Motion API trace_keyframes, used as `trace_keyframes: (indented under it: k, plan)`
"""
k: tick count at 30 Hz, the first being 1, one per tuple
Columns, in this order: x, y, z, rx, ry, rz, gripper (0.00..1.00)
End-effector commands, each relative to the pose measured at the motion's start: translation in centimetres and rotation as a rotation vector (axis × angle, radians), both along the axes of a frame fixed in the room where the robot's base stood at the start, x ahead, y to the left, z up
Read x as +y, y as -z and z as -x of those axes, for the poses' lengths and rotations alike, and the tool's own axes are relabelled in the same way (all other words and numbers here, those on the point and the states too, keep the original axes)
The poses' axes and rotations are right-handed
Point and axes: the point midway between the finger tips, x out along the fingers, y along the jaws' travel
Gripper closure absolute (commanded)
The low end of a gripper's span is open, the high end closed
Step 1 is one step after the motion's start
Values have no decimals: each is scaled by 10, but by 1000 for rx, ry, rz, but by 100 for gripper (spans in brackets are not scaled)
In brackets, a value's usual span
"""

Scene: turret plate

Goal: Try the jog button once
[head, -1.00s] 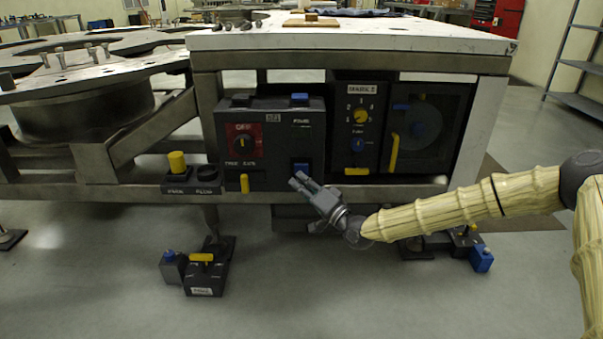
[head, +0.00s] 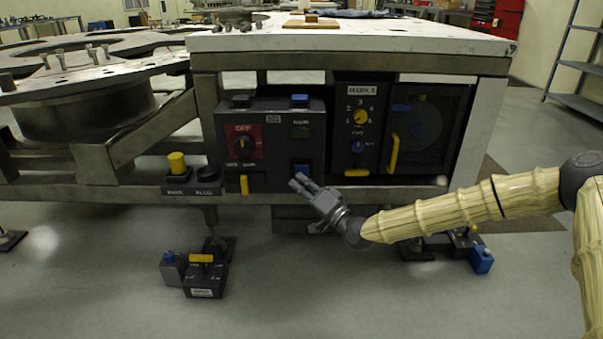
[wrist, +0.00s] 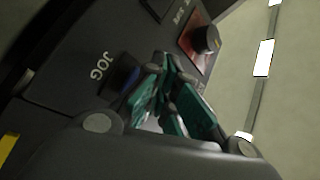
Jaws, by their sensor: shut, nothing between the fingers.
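The jog button is a dark blue block (head: 302,167) low on the right of the black control box (head: 273,170). In the wrist view the blue button (wrist: 124,73) sits beside the white word JOG, partly hidden behind my fingers. My gripper (head: 297,180) is shut and empty, its fingertips just in front of and below the button in the head view. In the wrist view the teal-padded fingers (wrist: 165,88) overlap the button's edge. I cannot tell whether they touch it or whether it is pressed in.
The box also carries a red-plated knob (head: 243,143), a yellow lever (head: 244,184) and a blue top button (head: 300,100). Right of it are a numbered dial (head: 361,116) and a yellow handle (head: 393,154). A frame rail (head: 420,190) runs below. A pedal unit (head: 205,272) stands on the floor.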

Motion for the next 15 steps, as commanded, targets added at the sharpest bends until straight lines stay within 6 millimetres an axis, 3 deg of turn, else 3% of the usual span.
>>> trace_keyframes:
  k: [15]
  plan:
    - [0,0,-5,-1,0,1,100]
